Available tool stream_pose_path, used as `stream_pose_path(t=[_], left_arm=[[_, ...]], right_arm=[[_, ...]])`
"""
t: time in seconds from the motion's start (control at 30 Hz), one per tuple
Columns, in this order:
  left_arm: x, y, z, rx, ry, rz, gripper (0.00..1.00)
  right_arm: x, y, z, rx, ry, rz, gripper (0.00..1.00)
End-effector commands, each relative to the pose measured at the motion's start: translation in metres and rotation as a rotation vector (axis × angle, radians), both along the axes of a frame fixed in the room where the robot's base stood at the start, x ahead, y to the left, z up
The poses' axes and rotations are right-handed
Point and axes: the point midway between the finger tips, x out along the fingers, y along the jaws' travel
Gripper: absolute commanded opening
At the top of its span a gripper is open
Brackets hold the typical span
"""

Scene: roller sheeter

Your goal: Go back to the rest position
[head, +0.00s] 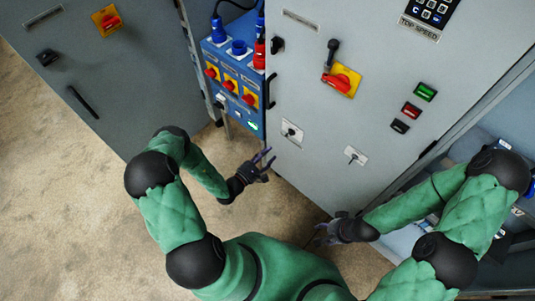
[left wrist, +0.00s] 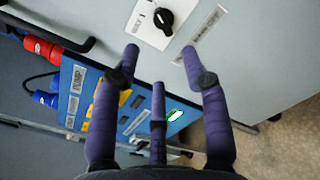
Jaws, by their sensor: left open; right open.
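My left gripper (head: 264,164) is open and empty in front of the blue socket panel's lower edge and the grey cabinet. In the left wrist view its purple-wrapped fingers (left wrist: 158,75) are spread, with nothing between them. A black rotary knob (left wrist: 163,18) on a white plate lies beyond the fingertips there. My right gripper (head: 322,233) is open in the head view, low in front of the grey cabinet at the lower middle. It holds nothing that I can see.
The blue panel (head: 238,108) carries red-yellow switches and a lit green button. The grey cabinet (head: 310,130) has a red-yellow main switch (head: 342,80), coloured buttons and key switches. Another cabinet (head: 90,65) stands at left. The speckled floor (head: 70,200) is clear at lower left.

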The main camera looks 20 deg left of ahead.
Motion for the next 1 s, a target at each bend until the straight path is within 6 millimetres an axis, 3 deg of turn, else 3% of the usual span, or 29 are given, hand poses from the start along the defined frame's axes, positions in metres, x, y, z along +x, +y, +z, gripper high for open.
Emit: stream_pose_path(t=[0.53, 0.63, 0.77, 0.83, 0.9, 1.0], left_arm=[[0.000, 0.000, 0.000, 0.000, 0.000, -0.001, 0.45], [-0.001, -0.009, 0.000, -0.005, 0.011, -0.033, 0.45], [-0.013, -0.050, -0.002, -0.022, 0.076, -0.209, 0.45], [-0.031, -0.085, -0.004, -0.024, 0.140, -0.369, 0.45], [-0.058, -0.120, -0.006, -0.005, 0.216, -0.554, 0.45], [-0.106, -0.157, -0.011, 0.058, 0.322, -0.807, 0.45]], right_arm=[[0.000, 0.000, 0.000, 0.000, 0.000, 0.000, 0.50], [0.000, 0.000, 0.000, 0.000, 0.000, 0.000, 0.50], [0.000, 0.000, 0.000, 0.000, 0.000, 0.000, 0.50], [0.000, 0.000, 0.000, 0.000, 0.000, 0.000, 0.50], [0.000, 0.000, 0.000, 0.000, 0.000, 0.000, 0.50], [0.000, 0.000, 0.000, 0.000, 0.000, 0.000, 0.50]])
